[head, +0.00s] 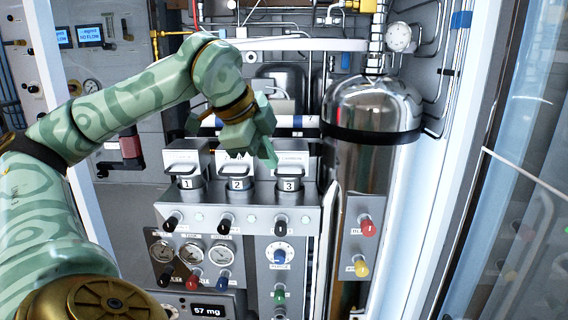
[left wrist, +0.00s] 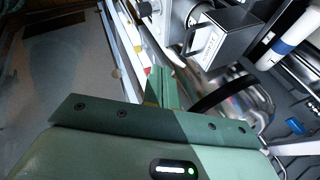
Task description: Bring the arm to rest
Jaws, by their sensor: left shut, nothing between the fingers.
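My left arm reaches in from the left in the head view, patterned in pale and dark green. Its gripper (head: 268,152) is shut and empty, in front of and above the canisters numbered 2 (head: 238,184) and 3 (head: 289,185). In the left wrist view the closed fingers (left wrist: 161,88) show beyond the green gripper body, with nothing between them. A grey box-shaped part (left wrist: 222,38) lies beyond them. My right gripper is in neither view.
A canister numbered 1 (head: 187,183) stands left of the others on the panel shelf (head: 255,218). Gauges (head: 192,252) and coloured knobs sit below. A shiny steel tank (head: 372,105) stands to the right, beside a white frame post (head: 465,150) and glass. Thin pipes run behind.

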